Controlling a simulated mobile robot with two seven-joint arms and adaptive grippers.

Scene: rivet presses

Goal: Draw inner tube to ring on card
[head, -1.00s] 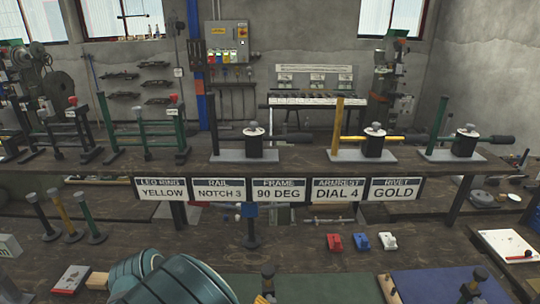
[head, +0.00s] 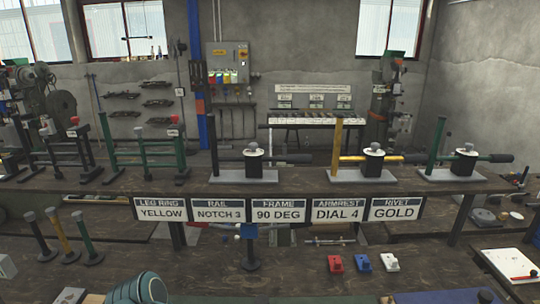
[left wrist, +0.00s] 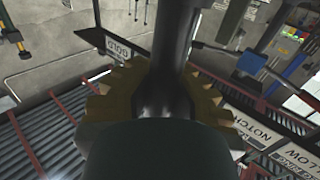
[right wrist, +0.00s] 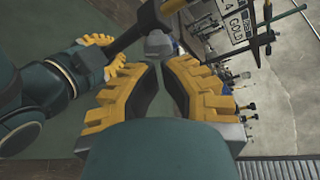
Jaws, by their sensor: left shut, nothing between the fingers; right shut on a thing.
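The LEG RING card (head: 161,209) reads YELLOW and hangs at the left end of the card row. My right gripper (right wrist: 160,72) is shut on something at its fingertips. A grey cap (right wrist: 158,46) sits just beyond them, but the exact grip is hidden. My left gripper (right wrist: 98,60) is shut, at the left in the right wrist view. A dark tube (right wrist: 124,39) runs between the two grippers. The left wrist view also shows the tube (left wrist: 172,45), with my left fingers (left wrist: 163,105) beside it. No ring colours are readable on it. In the head view both grippers are out of frame.
A dark post (head: 39,234), a yellow post (head: 61,231) and a green post (head: 87,236) stand on the front bench at left. A blue-topped stand (head: 250,250) is mid-bench.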

